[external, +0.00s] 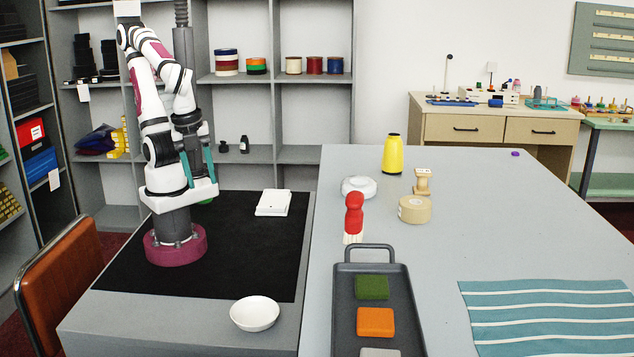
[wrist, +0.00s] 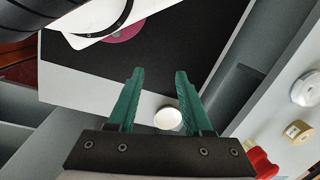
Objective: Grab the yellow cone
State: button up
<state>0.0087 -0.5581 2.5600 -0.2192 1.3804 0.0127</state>
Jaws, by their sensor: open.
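The yellow cone (external: 393,155) stands upright on the grey table, near its back edge, in the external view. It has a dark top and is not visible in the wrist view. My gripper (external: 201,181) is over the black mat, well to the left of the cone, with its green fingers pointing down. In the wrist view, the two fingers of my gripper (wrist: 160,72) are apart with nothing between their tips.
Near the cone are a white round item (external: 359,187), a wooden stamp (external: 423,181), a tan tape roll (external: 414,209) and a red-handled brush (external: 354,211). A dark tray (external: 343,306) and white bowl (external: 255,314) are in front. The table's right middle is clear.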

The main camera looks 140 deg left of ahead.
aim_at(385, 153)
dwell(0.3)
